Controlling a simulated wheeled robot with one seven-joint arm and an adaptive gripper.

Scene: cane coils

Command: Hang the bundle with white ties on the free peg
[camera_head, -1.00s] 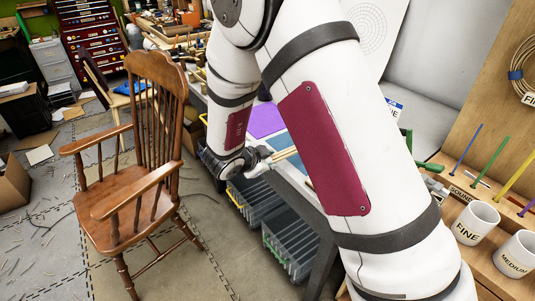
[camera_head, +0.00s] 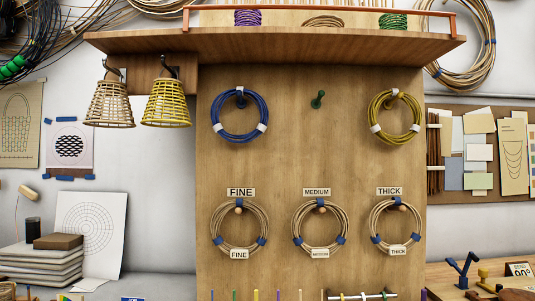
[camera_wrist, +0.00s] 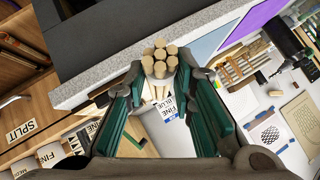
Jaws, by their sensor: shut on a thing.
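In the wrist view, my gripper (camera_wrist: 168,80) is shut on a bundle of pale round rods (camera_wrist: 159,62), whose cut ends face the camera between the fingertips. In the head view, a bare green peg (camera_head: 317,99) sits at the top middle of the wooden board (camera_head: 290,160). A blue coil with white ties (camera_head: 238,117) hangs to its left and a yellow coil with white ties (camera_head: 395,115) to its right. My gripper is outside the head view.
Below hang three natural coils with blue ties, labelled FINE (camera_head: 220,222), MEDIUM (camera_head: 300,222) and THICK (camera_head: 380,222). A wooden shelf (camera_head: 280,43) juts out above the board. Two woven shades (camera_head: 110,105) hang at left. A grey bench edge (camera_wrist: 90,105) lies near the rods.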

